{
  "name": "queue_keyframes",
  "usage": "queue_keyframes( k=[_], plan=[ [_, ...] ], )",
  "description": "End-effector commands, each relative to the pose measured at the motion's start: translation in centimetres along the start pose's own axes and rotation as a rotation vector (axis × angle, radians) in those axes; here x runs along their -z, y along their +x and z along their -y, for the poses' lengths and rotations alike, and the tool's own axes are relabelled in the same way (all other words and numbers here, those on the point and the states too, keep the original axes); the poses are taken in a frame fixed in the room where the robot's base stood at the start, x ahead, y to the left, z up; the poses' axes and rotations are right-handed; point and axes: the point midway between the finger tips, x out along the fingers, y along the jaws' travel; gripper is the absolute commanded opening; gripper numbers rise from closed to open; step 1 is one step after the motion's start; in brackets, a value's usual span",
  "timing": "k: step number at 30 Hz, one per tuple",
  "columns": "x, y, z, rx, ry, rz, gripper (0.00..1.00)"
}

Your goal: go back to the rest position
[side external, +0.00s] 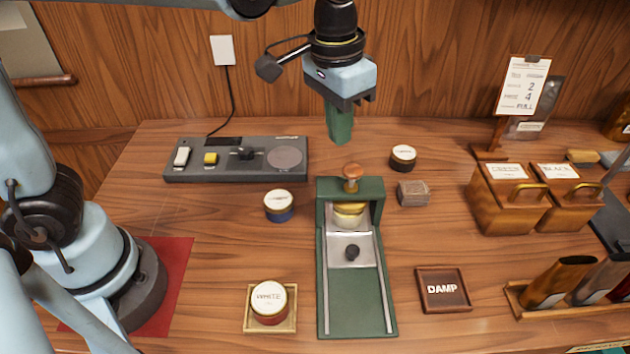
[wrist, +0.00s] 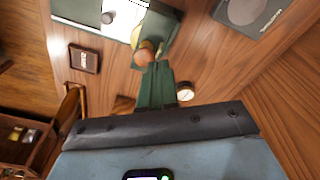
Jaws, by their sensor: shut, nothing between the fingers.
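My gripper (side external: 340,125) hangs in the air above the back of the table, its green fingers together with nothing between them. In the wrist view the shut green fingers (wrist: 157,80) point at the press. The green press (side external: 358,318) stands below and in front of my gripper, apart from it. Its round wooden knob (side external: 352,171) is on top, and a pale yellow-white round piece (side external: 349,213) sits under it. The knob also shows in the wrist view (wrist: 145,52), just beyond the fingertips.
A grey device (side external: 235,172) lies back left. Round tins stand around the press, the WHITE tin (side external: 268,300) on a small tray. A DAMP tray (side external: 443,290), wooden boxes (side external: 510,205) and a sign (side external: 522,85) stand on the right. Bare table lies between them.

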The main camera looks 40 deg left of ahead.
Motion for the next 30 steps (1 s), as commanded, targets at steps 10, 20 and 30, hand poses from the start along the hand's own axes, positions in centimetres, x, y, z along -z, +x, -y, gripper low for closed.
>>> queue_keyframes(
  k=[10, 20, 30],
  plan=[
    [-5.5, 0.2, 7.5, 0.017, -0.125, -0.289, 0.0],
    [-9.6, 2.3, 11.5, 0.078, -0.202, -0.502, 0.0],
    [-10.1, 2.7, 12.1, 0.092, -0.211, -0.537, 0.0]
  ],
)
